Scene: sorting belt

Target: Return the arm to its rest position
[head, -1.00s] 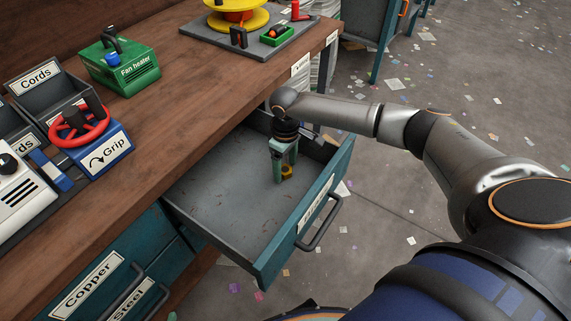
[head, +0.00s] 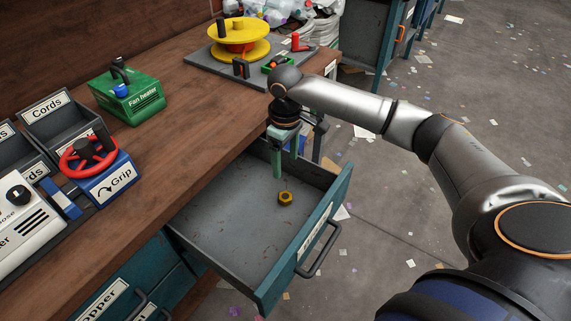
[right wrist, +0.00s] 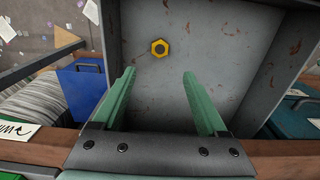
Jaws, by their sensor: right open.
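My right gripper (head: 285,150) hangs above the back part of an open drawer (head: 225,232), fingers pointing down. In the right wrist view the gripper (right wrist: 161,95) is open and empty, its two green fingers spread apart. A yellow hex nut (head: 285,198) lies on the drawer floor, below and apart from the fingers; it also shows in the right wrist view (right wrist: 160,48). My left gripper is in neither view.
The wooden bench (head: 165,130) holds a green fan heater box (head: 127,95), a blue Grip device (head: 110,180), grey Cords bins (head: 52,112) and a yellow spool (head: 240,38). The drawer's handle (head: 322,250) juts out over the littered floor.

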